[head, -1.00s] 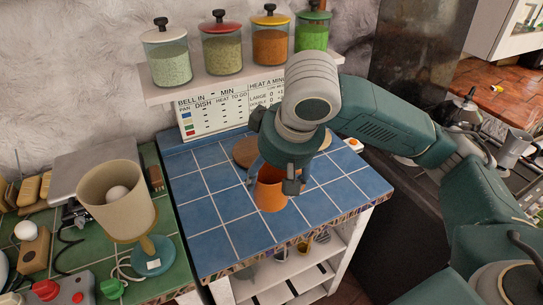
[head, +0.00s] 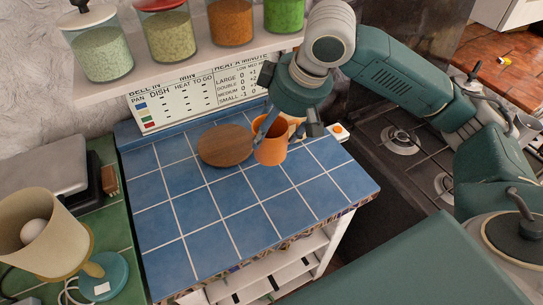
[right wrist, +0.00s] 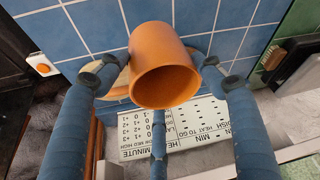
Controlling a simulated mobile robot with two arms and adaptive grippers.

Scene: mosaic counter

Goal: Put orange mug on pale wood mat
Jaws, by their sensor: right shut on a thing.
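The orange mug (head: 270,150) is upright over the back part of the blue tiled counter. My right gripper (head: 287,130) is shut on it from above. In the right wrist view the mug (right wrist: 165,65) opens toward the camera, with the fingers of my right gripper (right wrist: 150,72) around it. The pale wood mat (head: 294,120) shows only in part, behind the mug and fingers. Its edge also shows beside the mug in the right wrist view (right wrist: 107,78). I cannot tell the gap between mug and mat. My left gripper is not in view.
A darker round wooden board (head: 226,145) lies just left of the mug. A shelf with several jars (head: 168,35) and a sign (head: 200,97) are behind. A lamp (head: 45,232) stands at the left, a stove (head: 400,138) is at the right. The counter's front tiles are clear.

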